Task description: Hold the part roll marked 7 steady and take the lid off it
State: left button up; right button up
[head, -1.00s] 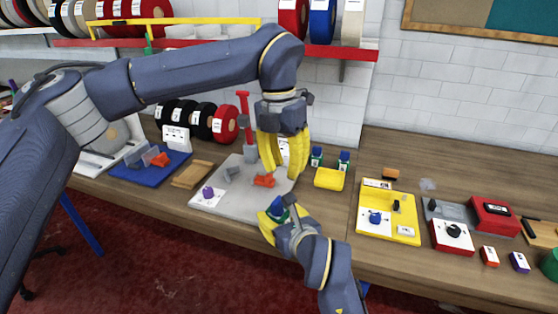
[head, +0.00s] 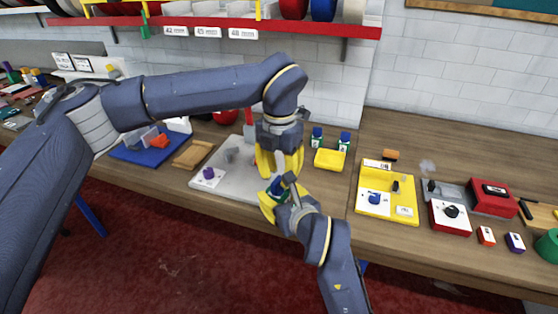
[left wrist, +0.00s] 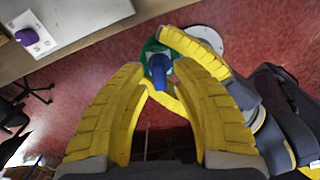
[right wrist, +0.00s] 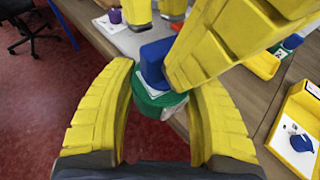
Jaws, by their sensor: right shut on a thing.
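The part roll (right wrist: 150,102) is a small green container with a blue lid (right wrist: 153,62). My right gripper (head: 268,204) is shut on its green body and holds it above the table's front edge. No number is readable on it. My left gripper (head: 278,174) points down from above, with its fingers apart on either side of the blue lid. The lid also shows between the fingertips in the left wrist view (left wrist: 159,66). Whether a finger touches the lid is unclear. In the head view the fingers partly hide the roll.
Two similar green containers with blue lids (head: 317,138) (head: 344,141) stand behind a yellow tray (head: 328,160). A grey board (head: 225,181) lies left of the grippers. A yellow board (head: 372,212) and red devices (head: 493,196) lie to the right.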

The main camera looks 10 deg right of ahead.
pick_arm(q)
jog(key=shift+f, duration=1.1)
grip_shut()
jog(key=shift+r, duration=0.3)
jog(key=shift+r, duration=0.7)
jog(key=shift+r, duration=0.2)
